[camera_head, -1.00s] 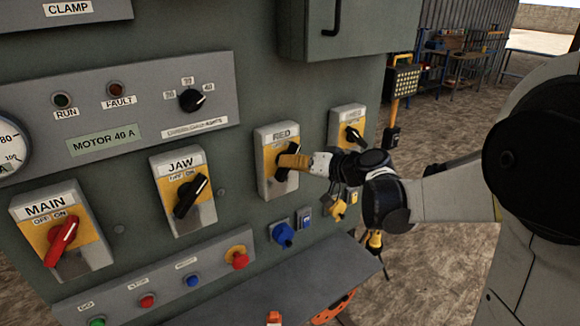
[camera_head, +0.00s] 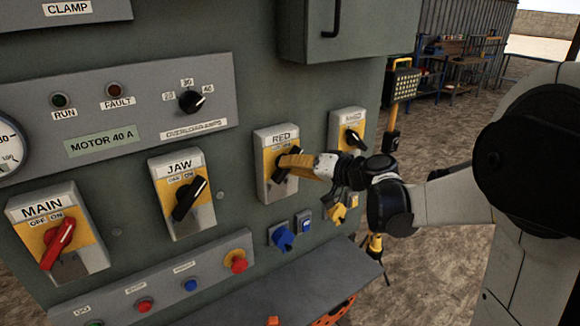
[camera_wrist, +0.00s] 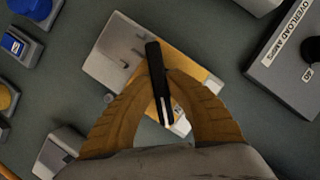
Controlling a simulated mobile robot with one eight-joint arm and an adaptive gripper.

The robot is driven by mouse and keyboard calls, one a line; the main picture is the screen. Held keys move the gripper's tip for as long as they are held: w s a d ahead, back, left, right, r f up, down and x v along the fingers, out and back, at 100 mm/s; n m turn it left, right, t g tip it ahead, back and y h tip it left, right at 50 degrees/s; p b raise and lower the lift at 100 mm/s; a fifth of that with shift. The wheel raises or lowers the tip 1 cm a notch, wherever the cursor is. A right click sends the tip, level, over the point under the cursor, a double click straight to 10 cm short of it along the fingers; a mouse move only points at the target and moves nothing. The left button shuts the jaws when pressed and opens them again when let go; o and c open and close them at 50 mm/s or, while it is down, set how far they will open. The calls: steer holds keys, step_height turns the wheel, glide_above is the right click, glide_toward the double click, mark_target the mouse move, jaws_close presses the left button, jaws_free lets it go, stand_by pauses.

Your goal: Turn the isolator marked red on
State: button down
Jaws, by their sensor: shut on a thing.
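The isolator marked RED (camera_head: 267,190) is a pale box with a yellow plate and a black handle, on the green-grey panel right of the JAW isolator. It also shows in the wrist view (camera_wrist: 110,55), turned on its side. My gripper (camera_head: 285,163) is at its handle; in the wrist view its two yellow fingers (camera_wrist: 163,100) close on either side of the black handle (camera_wrist: 157,75). The handle runs obliquely between the fingertips.
The MAIN isolator (camera_head: 88,268) with a red handle and the JAW isolator (camera_head: 165,222) are to the left. Another isolator (camera_head: 338,118) stands close right of my gripper. A blue socket (camera_head: 283,238) and a row of buttons sit below, above a protruding ledge (camera_head: 340,270).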

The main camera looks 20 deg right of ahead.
steer(key=c, duration=1.3)
jaws_free()
steer(key=shift+a, duration=0.1)
steer(key=shift+c, duration=0.2)
steer(key=v, duration=1.2)
steer(key=s+a+f+n+g+h+b, duration=0.1)
steer(key=s+a+f+g+h+b, duration=0.3)
steer(key=s+a+f, duration=0.6)
steer(key=s+d+f+n+g+h+b, duration=0.1)
steer(key=s+d+f+h+b, duration=0.1)
steer(key=s+f, duration=0.5)
steer(key=s+d+h, duration=0.1)
steer(key=s+h, duration=0.1)
steer(key=s, duration=0.1)
steer(key=shift+n+h+b, duration=0.3)
steer(key=shift+n+b, duration=0.1)
